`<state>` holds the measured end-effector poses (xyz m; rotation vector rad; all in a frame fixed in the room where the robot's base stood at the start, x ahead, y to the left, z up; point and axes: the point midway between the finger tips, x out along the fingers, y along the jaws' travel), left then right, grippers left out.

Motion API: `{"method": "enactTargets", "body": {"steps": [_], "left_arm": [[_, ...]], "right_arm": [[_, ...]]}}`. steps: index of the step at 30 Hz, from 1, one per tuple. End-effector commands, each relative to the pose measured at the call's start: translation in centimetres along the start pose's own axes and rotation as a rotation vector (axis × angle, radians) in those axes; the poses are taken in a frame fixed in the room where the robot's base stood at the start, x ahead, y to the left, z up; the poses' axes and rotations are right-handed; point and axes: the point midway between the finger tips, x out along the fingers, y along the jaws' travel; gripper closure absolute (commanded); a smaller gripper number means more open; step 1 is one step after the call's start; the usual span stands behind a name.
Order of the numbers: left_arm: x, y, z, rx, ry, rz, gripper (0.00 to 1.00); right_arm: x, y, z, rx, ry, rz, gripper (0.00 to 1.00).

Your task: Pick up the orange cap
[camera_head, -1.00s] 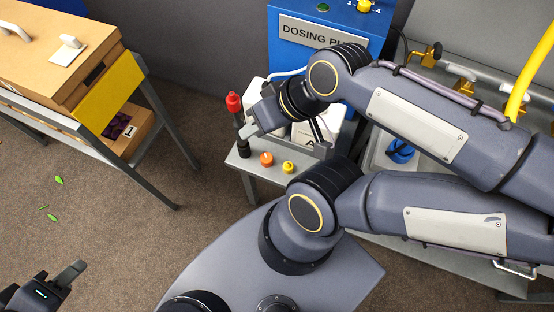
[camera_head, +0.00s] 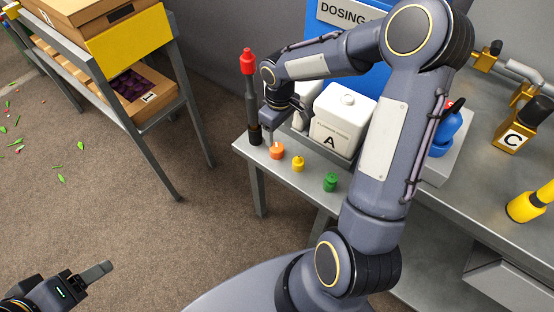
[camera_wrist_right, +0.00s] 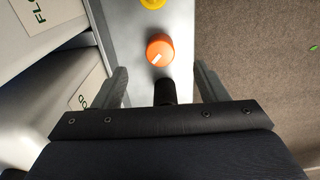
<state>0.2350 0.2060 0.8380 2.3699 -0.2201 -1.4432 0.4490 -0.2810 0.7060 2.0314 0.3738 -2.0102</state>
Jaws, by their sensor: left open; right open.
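The orange cap (camera_head: 277,150) stands on the front edge of the grey metal table, between a black-based tool and a yellow cap. My right gripper (camera_head: 285,124) is open and empty just above and behind it, pointing down. In the right wrist view the orange cap (camera_wrist_right: 160,50) shows with a white mark on it, ahead of the gap between the two open fingers (camera_wrist_right: 159,74). No contact with the cap is visible. My left gripper (camera_head: 62,288) is open and empty at the lower left, over the floor, far from the table.
A dark upright tool with a red top (camera_head: 247,62) stands close left of the orange cap. A yellow cap (camera_head: 298,163) and a green cap (camera_head: 330,182) stand to the right. White canister A (camera_head: 343,120) is behind. A crate rack (camera_head: 185,108) stands left.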

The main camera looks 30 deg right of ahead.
Motion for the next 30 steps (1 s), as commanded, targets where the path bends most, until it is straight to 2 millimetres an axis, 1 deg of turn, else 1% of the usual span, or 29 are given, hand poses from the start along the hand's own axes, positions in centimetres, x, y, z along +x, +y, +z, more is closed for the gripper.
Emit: {"method": "enactTargets", "body": {"steps": [1, 6, 13, 18, 21, 23, 29, 30], "left_arm": [[0.5, -0.2, 0.2, 0.0, 0.0, 0.0, 0.35], [0.8, -0.4, 0.4, 0.0, 0.001, 0.0, 0.35], [1.1, -0.5, 0.6, 0.0, 0.001, 0.0, 0.35], [1.8, -0.8, 0.9, 0.0, 0.0, 0.0, 0.35], [2.0, -0.9, 1.0, 0.0, 0.001, 0.0, 0.35], [2.0, -0.9, 1.0, 0.0, 0.0, 0.0, 0.35], [1.9, -0.9, 1.0, 0.0, 0.0, 0.0, 0.35], [1.9, -0.9, 1.0, 0.0, 0.0, 0.0, 0.35]], "right_arm": [[1.3, 0.1, -0.3, -0.01, -0.006, -0.003, 0.34], [3.2, 0.2, -0.6, -0.02, -0.012, -0.004, 0.34], [5.2, 0.1, -0.6, -0.018, -0.012, -0.004, 0.34], [7.9, 0.0, -0.8, -0.017, -0.013, -0.006, 0.34], [9.1, 0.0, -0.7, -0.017, -0.013, -0.006, 0.34], [9.4, 0.0, -0.8, -0.017, -0.011, -0.005, 0.34], [9.3, 0.0, -0.8, -0.017, -0.01, -0.004, 0.34], [9.3, 0.0, -0.8, -0.017, -0.01, -0.004, 0.39]]}}
